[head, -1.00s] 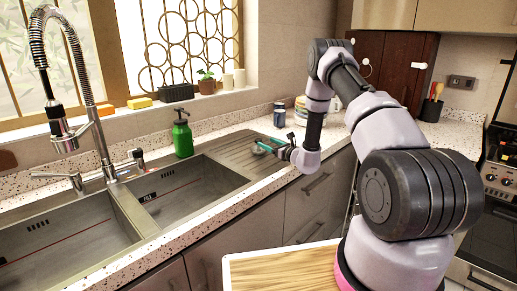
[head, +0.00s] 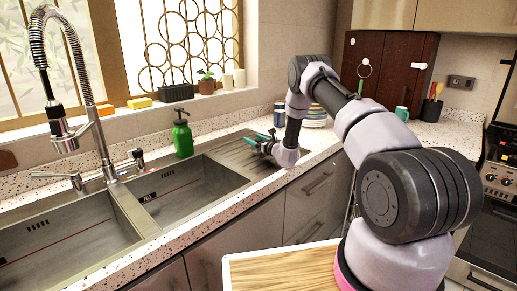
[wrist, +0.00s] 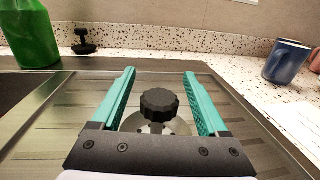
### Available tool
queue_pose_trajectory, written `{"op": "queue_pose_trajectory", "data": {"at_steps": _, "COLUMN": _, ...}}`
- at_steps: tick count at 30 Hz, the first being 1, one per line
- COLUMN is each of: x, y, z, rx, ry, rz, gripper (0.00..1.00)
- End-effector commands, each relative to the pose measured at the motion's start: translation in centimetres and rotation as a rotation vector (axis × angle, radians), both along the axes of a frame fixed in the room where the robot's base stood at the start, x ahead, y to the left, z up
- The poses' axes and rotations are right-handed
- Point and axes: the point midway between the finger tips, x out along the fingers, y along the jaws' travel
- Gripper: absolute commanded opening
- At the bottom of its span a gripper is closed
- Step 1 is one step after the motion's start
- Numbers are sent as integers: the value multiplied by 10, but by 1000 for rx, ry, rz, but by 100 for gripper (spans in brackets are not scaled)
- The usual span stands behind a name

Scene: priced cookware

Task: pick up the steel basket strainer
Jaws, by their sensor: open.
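The steel basket strainer (wrist: 177,126) sits on the ribbed steel drainboard (wrist: 246,124), with its black knob (wrist: 160,104) facing up. In the wrist view it lies between the two teal fingers of my gripper (wrist: 159,95), which are open on either side of it. A gap shows between the knob and each finger. The near part of the strainer is hidden behind the gripper's dark body. In the head view my gripper (head: 259,139) is low over the drainboard, and the strainer cannot be made out there.
A green soap bottle (head: 182,134) stands behind the sink, left of the gripper. A small black stopper-like object (wrist: 83,42) is beside it. A blue cup (wrist: 286,61) stands at the right. The sink basins (head: 195,188) open left of the drainboard.

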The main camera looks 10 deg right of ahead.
Motion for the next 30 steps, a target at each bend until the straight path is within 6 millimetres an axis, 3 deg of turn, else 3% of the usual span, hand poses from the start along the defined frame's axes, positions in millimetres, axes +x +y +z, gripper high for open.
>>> {"op": "queue_pose_trajectory", "data": {"at_steps": 4, "x": 0, "y": 0, "z": 0, "rx": 0, "ry": 0, "rz": 0, "gripper": 77}}
{"op": "queue_pose_trajectory", "data": {"at_steps": 10, "x": 0, "y": 0, "z": 0, "rx": 0, "ry": 0, "rz": 0, "gripper": 0}}
{"op": "queue_pose_trajectory", "data": {"at_steps": 20, "x": 0, "y": 0, "z": 5, "rx": 0, "ry": -2, "rz": 0, "gripper": 0}}
{"op": "queue_pose_trajectory", "data": {"at_steps": 30, "x": 0, "y": -1, "z": 68, "rx": 0, "ry": -4, "rz": -1, "gripper": 0}}
